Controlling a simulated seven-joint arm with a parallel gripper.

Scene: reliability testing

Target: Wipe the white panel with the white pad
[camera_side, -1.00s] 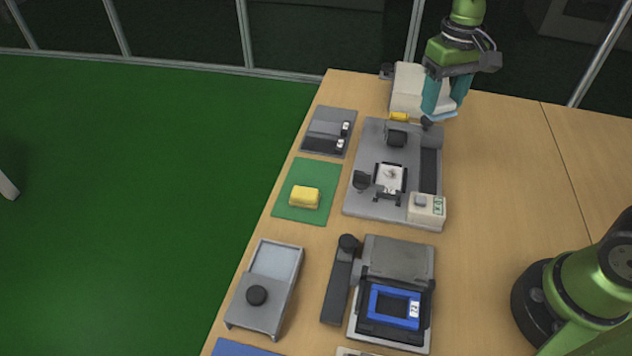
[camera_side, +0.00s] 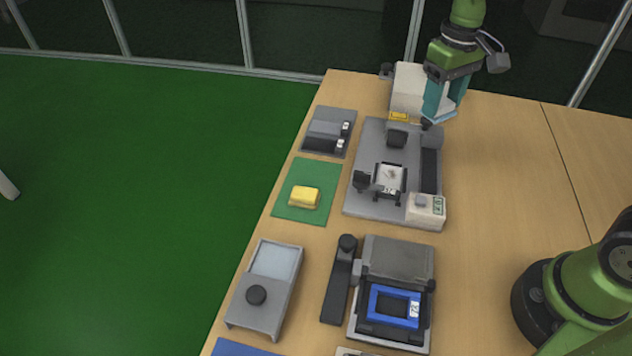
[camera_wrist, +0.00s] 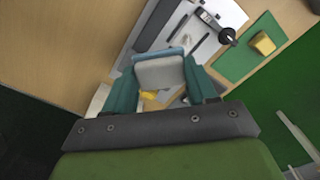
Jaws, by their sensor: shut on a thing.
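My gripper (camera_side: 443,108) is at the far end of the table, its teal fingers pointing down. It is shut on a thin pale pad (camera_side: 441,118), whose bluish-white edge shows between the fingertips. In the wrist view, my gripper (camera_wrist: 163,88) has a light grey-white face, seemingly the pad (camera_wrist: 160,71), between its fingers. A white panel (camera_side: 405,82) on a block stands at the back of the table, just left of and partly behind the fingers. I cannot tell whether the pad touches it.
A grey fixture (camera_side: 372,207) with a clamped white part lies in front of the gripper. A yellow sponge (camera_side: 304,197) sits on a green mat (camera_side: 317,172) to the left. A blue-framed device (camera_side: 394,306) is nearer.

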